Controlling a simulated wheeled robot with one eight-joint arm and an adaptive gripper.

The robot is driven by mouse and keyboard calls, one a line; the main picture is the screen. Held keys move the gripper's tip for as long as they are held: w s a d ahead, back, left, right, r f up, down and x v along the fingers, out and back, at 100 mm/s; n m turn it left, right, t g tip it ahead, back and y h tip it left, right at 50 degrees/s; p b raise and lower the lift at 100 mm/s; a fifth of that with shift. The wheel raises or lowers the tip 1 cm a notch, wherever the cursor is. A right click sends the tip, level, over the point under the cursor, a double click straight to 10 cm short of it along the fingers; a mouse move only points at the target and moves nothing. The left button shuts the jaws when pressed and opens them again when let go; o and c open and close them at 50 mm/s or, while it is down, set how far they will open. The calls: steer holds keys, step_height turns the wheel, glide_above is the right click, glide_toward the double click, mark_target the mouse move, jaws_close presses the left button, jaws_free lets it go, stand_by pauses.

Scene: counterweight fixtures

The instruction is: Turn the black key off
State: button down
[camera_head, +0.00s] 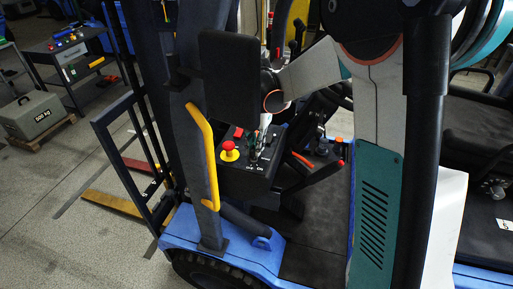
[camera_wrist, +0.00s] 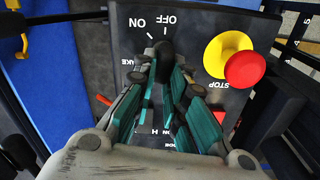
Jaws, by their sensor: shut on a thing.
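The black key (camera_wrist: 163,48) is on the dark control panel (camera_wrist: 190,28), in front of the printed ON and OFF marks, which appear upside down in the wrist view. My gripper (camera_wrist: 162,66) is shut on the key, with its teal-padded fingers on either side. Only the key's rounded black end shows; the fingers hide the rest. I cannot tell clearly which mark it points to. In the head view my gripper (camera_head: 253,150) reaches down to the panel (camera_head: 240,180), and the key is too small to make out there.
A red stop button (camera_wrist: 245,69) on a yellow base is close beside the key. It also shows in the head view (camera_head: 229,146). A yellow handrail (camera_head: 208,150) and dark post stand left of my arm. A steering wheel and levers lie to the right.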

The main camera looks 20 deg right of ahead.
steer(key=shift+a+n, duration=0.1)
steer(key=shift+n, duration=0.7)
steer(key=shift+w, duration=0.1)
steer(key=c, duration=1.6)
jaws_free()
step_height(320, 180, up, 12)
